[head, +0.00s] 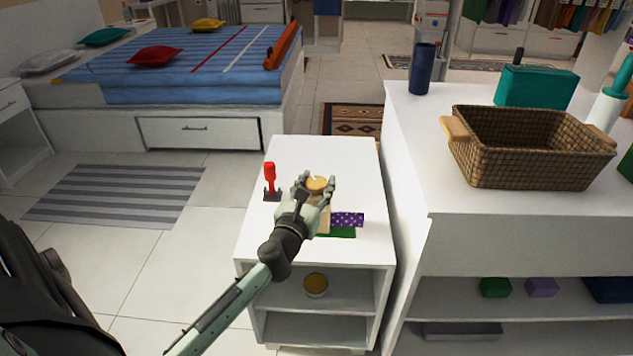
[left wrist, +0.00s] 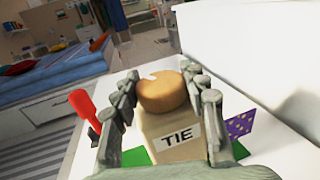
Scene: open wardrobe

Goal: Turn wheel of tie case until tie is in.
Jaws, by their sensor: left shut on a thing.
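The tie case is a beige box with a "TIE" label, standing on the white cabinet; it shows in the head view (head: 324,219) and the left wrist view (left wrist: 172,150). Its round wooden wheel (left wrist: 162,93) is on top. A purple dotted tie (head: 348,219) sticks out from the right side of the case, partly hidden behind it in the left wrist view (left wrist: 240,124). My left gripper (head: 316,180) is shut on the wheel, with fingers at both its left and right sides. My right gripper is not in view.
A red-handled object on a dark base (head: 270,178) stands left of the case. A green flat piece (head: 338,233) lies beneath the case. The cabinet top (head: 335,155) is clear behind. A taller white counter (head: 430,150) with a wicker basket (head: 530,150) rises at right.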

